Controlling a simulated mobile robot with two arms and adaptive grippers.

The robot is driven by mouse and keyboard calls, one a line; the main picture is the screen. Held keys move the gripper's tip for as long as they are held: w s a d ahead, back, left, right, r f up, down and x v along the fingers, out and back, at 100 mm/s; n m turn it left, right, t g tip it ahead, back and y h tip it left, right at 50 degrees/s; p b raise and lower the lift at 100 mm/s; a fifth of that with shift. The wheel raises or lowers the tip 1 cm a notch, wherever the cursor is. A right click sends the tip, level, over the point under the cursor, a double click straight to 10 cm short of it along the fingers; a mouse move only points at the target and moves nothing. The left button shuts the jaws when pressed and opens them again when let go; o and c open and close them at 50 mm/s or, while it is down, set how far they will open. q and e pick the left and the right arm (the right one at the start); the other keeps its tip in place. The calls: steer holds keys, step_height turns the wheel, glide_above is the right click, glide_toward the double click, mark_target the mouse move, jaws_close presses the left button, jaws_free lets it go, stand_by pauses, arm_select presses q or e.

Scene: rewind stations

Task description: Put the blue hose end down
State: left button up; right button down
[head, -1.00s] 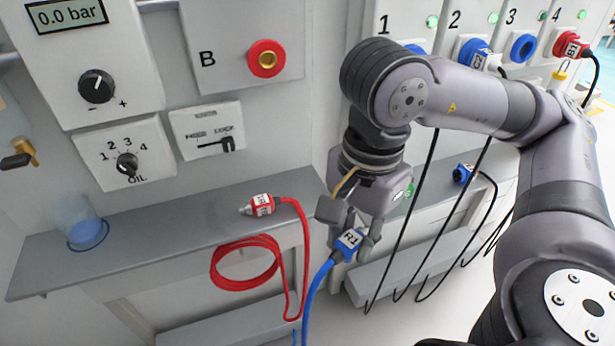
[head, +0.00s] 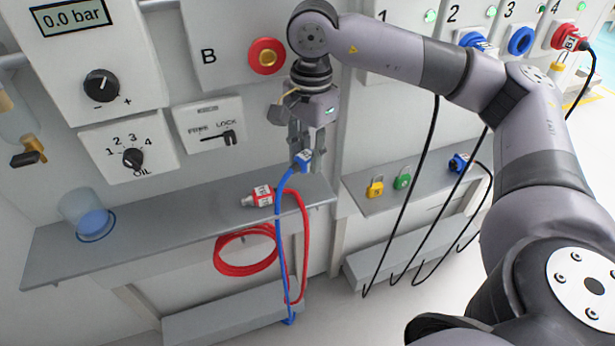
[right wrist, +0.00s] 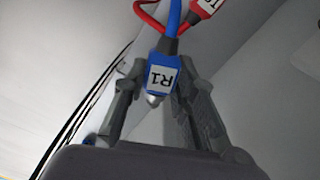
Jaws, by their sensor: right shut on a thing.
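The blue hose end (head: 303,158), a blue connector with a white R1 label, is between the fingers of my right gripper (head: 301,150). The gripper is shut on it and holds it above the right part of the grey shelf (head: 150,232). In the right wrist view the blue hose end (right wrist: 163,76) sits between both fingers (right wrist: 160,100), label showing. Its blue hose hangs down in front of the shelf edge to the floor. The red hose end (head: 263,196) lies on the shelf just left of the blue hose. My left gripper is not in view.
A red hose coil (head: 245,250) hangs below the shelf. Yellow (head: 375,187) and green (head: 402,180) padlocks and a blue connector (head: 459,163) are on the right shelf. The left shelf's middle is bare.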

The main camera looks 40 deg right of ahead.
mark_target(307, 191)
step_height(307, 191, down, 3)
steer(key=shift+r+b, duration=0.2)
steer(key=shift+b, duration=0.1)
step_height(307, 191, down, 4)
steer(key=shift+r+b, duration=0.1)
steer(key=shift+b, duration=0.25)
steer(key=shift+w+d+f, duration=0.1)
steer(key=shift+w+f, duration=0.1)
steer(key=shift+f, duration=0.1)
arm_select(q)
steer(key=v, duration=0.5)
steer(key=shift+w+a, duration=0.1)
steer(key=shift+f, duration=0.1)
arm_select(e)
steer(key=shift+f, duration=0.1)
steer(key=shift+f+b, duration=0.2)
steer(key=shift+b, duration=0.1)
steer(key=c, duration=1.3)
jaws_free()
steer(key=shift+r, duration=0.15)
